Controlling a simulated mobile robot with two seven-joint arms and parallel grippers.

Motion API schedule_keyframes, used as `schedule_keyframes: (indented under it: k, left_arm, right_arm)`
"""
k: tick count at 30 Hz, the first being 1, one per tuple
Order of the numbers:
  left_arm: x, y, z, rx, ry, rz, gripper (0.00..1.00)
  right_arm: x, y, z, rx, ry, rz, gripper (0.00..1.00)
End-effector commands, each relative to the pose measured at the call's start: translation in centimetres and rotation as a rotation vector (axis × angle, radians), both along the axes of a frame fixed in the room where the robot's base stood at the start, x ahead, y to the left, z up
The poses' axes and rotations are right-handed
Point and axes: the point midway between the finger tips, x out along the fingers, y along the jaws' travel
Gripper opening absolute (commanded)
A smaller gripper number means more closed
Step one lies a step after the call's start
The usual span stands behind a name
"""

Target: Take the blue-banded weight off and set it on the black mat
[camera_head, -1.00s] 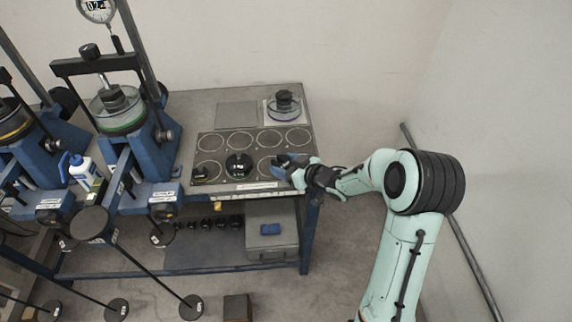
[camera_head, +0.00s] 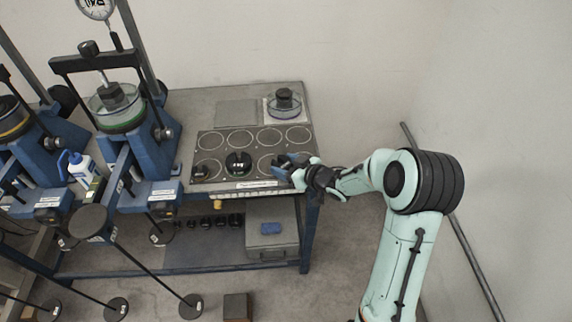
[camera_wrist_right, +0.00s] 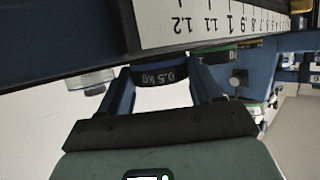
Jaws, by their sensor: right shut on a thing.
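The dark mat (camera_head: 218,145) with several pale rings lies on the grey bench top. My right gripper (camera_head: 284,160) is over the mat's front right part and hides what is beneath it in the head view. In the right wrist view the gripper (camera_wrist_right: 163,88) is shut on a dark weight (camera_wrist_right: 160,73) marked 0.5 kg, which sits between its two blue fingers. I cannot tell whether the weight touches the mat. My left gripper is not in view.
A black weight (camera_head: 238,162) and a smaller black piece (camera_head: 203,171) are on the mat's left front. A dish with a black piece (camera_head: 284,102) stands at the back right. Blue lever frames (camera_head: 148,150) fill the left. The floor right of the bench is clear.

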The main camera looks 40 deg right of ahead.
Motion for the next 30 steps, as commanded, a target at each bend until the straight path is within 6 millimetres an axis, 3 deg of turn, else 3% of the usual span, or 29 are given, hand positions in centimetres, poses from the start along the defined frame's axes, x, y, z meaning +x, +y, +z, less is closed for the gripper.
schedule_keyframes:
  k: [4, 5, 7, 20, 30]
  left_arm:
    - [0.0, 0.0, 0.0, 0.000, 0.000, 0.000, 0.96]
    - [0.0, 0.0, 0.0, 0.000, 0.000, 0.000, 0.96]
    - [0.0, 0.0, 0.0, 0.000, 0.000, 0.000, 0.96]
    - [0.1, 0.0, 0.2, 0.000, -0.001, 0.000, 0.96]
    - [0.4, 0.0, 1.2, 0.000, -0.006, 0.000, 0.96]
  right_arm:
    - [0.1, 0.0, 0.2, -0.002, -0.004, 0.001, 0.24]
    - [0.1, 0.0, 0.2, -0.002, -0.005, 0.001, 0.70]
    - [0.1, 0.0, 0.2, -0.001, -0.004, 0.000, 0.93]
    - [-0.9, -0.1, 0.5, -0.001, 0.002, -0.002, 0.94]
    - [-7.5, -0.2, 3.4, -0.003, -0.001, -0.003, 0.94]
